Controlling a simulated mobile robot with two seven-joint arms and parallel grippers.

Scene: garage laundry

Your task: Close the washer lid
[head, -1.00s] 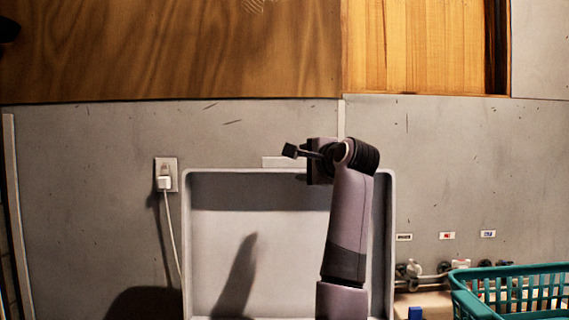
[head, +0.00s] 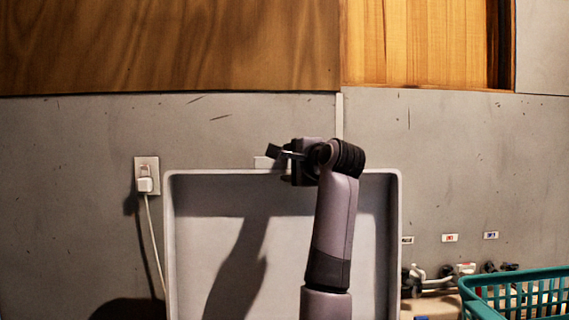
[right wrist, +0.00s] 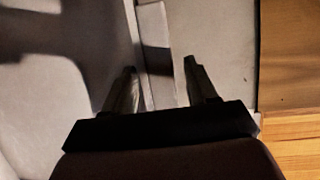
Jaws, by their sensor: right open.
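The washer lid (head: 225,230) stands open and upright, a pale grey panel with a raised rim, in the middle of the head view. A small pale tab (head: 263,162) shows at its top edge. My right gripper (head: 277,157) is at the lid's top edge, pointing left, with my arm crossing in front of the lid. In the right wrist view the two fingers (right wrist: 160,78) are apart, and the lid's edge (right wrist: 137,50) runs between them. I cannot tell whether they touch it. The washer's body is hidden below the frame. My left gripper is not in view.
A teal basket (head: 480,299) stands at the lower right, with taps and pipes (head: 440,277) on the wall behind it. A plugged outlet (head: 147,175) with a white cord is left of the lid. Wooden panels (head: 170,45) cover the upper wall.

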